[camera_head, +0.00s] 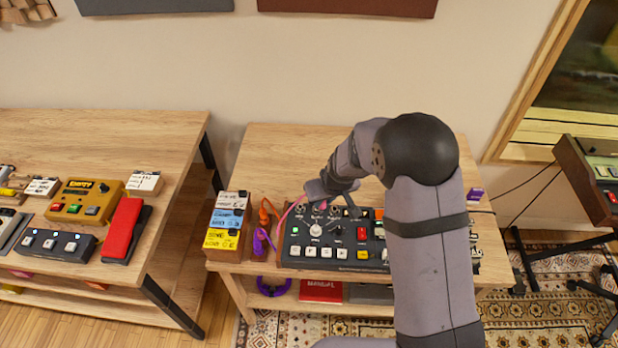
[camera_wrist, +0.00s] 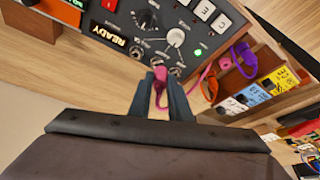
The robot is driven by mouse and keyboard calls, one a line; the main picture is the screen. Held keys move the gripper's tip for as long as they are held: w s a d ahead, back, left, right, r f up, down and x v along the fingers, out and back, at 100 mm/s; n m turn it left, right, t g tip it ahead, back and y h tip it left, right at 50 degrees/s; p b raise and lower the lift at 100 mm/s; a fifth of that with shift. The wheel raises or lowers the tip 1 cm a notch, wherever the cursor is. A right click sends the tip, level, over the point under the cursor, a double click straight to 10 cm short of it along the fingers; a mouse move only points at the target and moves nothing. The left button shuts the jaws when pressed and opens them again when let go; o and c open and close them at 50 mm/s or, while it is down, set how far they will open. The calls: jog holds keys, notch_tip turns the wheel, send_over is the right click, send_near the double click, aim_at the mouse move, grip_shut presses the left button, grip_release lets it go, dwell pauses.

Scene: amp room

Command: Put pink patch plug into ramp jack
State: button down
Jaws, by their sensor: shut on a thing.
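The pink patch plug (camera_wrist: 160,74) is between the two dark fingers of my gripper (camera_wrist: 162,84) in the wrist view. The fingers are shut on it. Its pink cord (camera_wrist: 197,84) runs to the right, and it also shows in the head view (camera_head: 287,214). The plug's front end points at a row of round jacks (camera_wrist: 157,62) along the edge of the dark synth panel (camera_wrist: 125,25). I cannot tell whether it touches or enters a jack. The labels are too small to tell which is the ramp jack. In the head view my gripper (camera_head: 318,198) is over the panel's back edge.
Orange (camera_head: 264,214) and purple (camera_head: 261,240) cables stand left of the panel, beside a rack of labelled blocks (camera_head: 226,224). A white knob (camera_wrist: 175,37) rises from the panel near the jacks. Bare table (camera_head: 265,150) lies behind the panel.

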jog(key=shift+m+h, duration=0.3)
jog(key=shift+m, duration=0.6)
jog(key=w, duration=0.1)
jog(key=w+a, duration=0.1)
jog(key=w, duration=0.3)
jog(key=shift+a+r, duration=0.3)
jog(key=shift+f, duration=0.15)
jog(key=shift+f+b, duration=1.45)
jog(key=shift+f, duration=0.55)
jog(key=shift+f+b, duration=1.2)
jog(key=shift+f, duration=0.25)
dwell(0.7)
jog(key=c, duration=1.2)
grip_release()
jog(key=shift+o, duration=0.2)
jog(key=shift+r, duration=0.1)
